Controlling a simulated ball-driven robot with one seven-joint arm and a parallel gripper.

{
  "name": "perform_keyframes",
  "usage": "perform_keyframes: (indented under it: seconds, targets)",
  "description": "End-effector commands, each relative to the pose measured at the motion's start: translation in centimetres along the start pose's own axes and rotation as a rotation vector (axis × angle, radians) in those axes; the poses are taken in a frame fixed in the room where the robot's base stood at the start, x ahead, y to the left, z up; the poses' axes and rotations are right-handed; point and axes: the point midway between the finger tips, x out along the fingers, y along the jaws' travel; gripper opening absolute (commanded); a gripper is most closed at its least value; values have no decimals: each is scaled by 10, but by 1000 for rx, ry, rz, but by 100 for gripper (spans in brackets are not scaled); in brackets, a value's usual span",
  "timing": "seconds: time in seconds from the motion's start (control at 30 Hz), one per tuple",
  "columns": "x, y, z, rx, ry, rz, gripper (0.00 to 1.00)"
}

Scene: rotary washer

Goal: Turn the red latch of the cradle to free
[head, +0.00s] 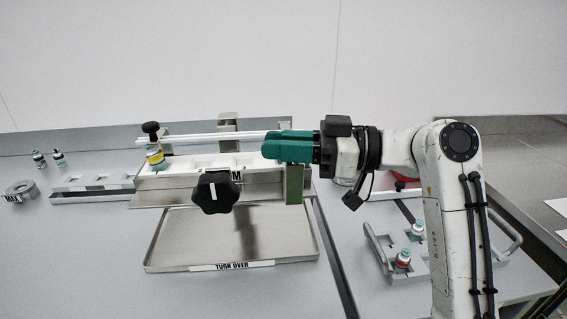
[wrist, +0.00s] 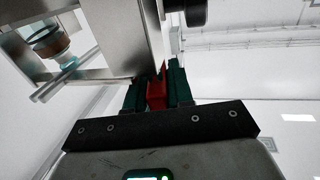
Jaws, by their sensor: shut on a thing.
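The cradle (head: 180,187) is a pale metal frame with rods along its top and a black knob (head: 213,192) on its front. My gripper (head: 288,146), with green fingers, reaches in from the right at the cradle's right end. In the wrist view the red latch (wrist: 156,92) stands between the two green fingers (wrist: 155,94), and my gripper is shut on it. In the head view the fingers hide the latch. A vial with a yellow band (head: 155,156) sits upright at the cradle's left end; a blurred vial (wrist: 48,42) shows in the wrist view.
A shallow metal tray (head: 165,257) labelled TURN OVER lies below the cradle. Small vials (head: 40,159) and a grey ring (head: 21,188) are at the left. A handled carrier (head: 445,270) with vials stands at the right, partly behind my arm. The front left of the table is clear.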

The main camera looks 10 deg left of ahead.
Motion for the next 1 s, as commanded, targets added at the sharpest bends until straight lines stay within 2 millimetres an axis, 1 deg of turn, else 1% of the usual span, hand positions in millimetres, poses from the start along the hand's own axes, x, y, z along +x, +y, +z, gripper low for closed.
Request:
perform_keyframes:
  seconds: [0.03,0.2,0.4,0.97,1.0]
  targets:
    - [0,1,4,1,-2,-33,0]
    - [0,-2,3,2,-2,-132,0]
    - [0,-3,2,3,-2,-200,0]
    - [0,-4,2,4,-3,-230,0]
    - [0,-4,2,4,-3,-230,24]
